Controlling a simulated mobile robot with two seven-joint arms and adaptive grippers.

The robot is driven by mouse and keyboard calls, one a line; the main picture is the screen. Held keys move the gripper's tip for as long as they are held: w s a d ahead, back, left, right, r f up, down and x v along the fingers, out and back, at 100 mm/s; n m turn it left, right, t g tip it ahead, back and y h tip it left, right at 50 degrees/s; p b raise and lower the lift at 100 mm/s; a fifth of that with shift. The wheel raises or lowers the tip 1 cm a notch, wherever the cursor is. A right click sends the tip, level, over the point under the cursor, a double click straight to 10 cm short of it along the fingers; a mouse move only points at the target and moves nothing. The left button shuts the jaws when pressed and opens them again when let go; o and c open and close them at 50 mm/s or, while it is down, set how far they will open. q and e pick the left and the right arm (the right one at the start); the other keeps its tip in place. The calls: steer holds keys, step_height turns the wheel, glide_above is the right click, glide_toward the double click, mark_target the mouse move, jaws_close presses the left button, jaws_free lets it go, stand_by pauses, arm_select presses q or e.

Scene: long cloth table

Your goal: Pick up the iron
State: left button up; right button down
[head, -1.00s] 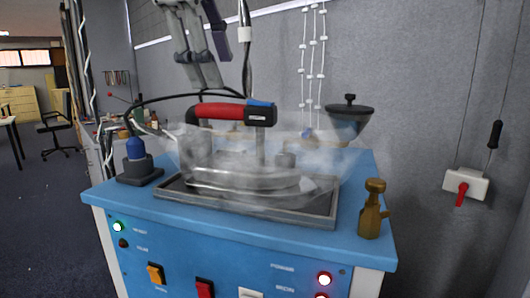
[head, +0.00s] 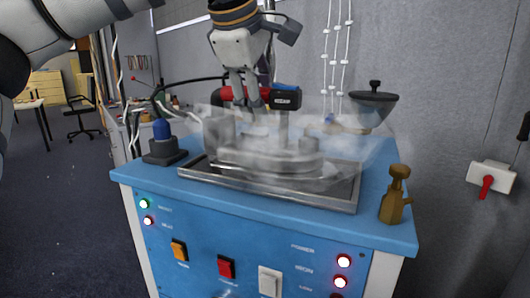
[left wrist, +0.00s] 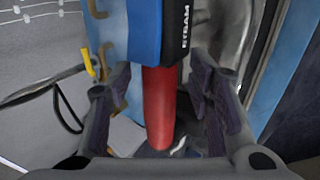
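The iron has a red handle (head: 231,94) with a black and blue end (head: 286,97). Its metal body (head: 268,155) stands on a dark tray (head: 340,202) and is blurred by whitish, see-through haze. My left gripper (head: 246,100) reaches down from above at the handle in the head view. In the left wrist view, the red handle (left wrist: 158,108) lies between the two spread fingers (left wrist: 160,105), with a visible gap on each side. The gripper is open. My right gripper is not in view.
The tray sits on a blue cabinet (head: 215,202) with switches and lit lamps. A blue-topped bottle on a dark base (head: 163,145) stands at left, a brass bottle (head: 396,197) at front right. A dark bowl-shaped part (head: 372,105) is behind right. Cables run behind the iron.

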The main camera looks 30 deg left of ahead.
arm_select(q)
jaws_close()
steer(key=shift+r, duration=0.2)
steer(key=shift+r, duration=0.1)
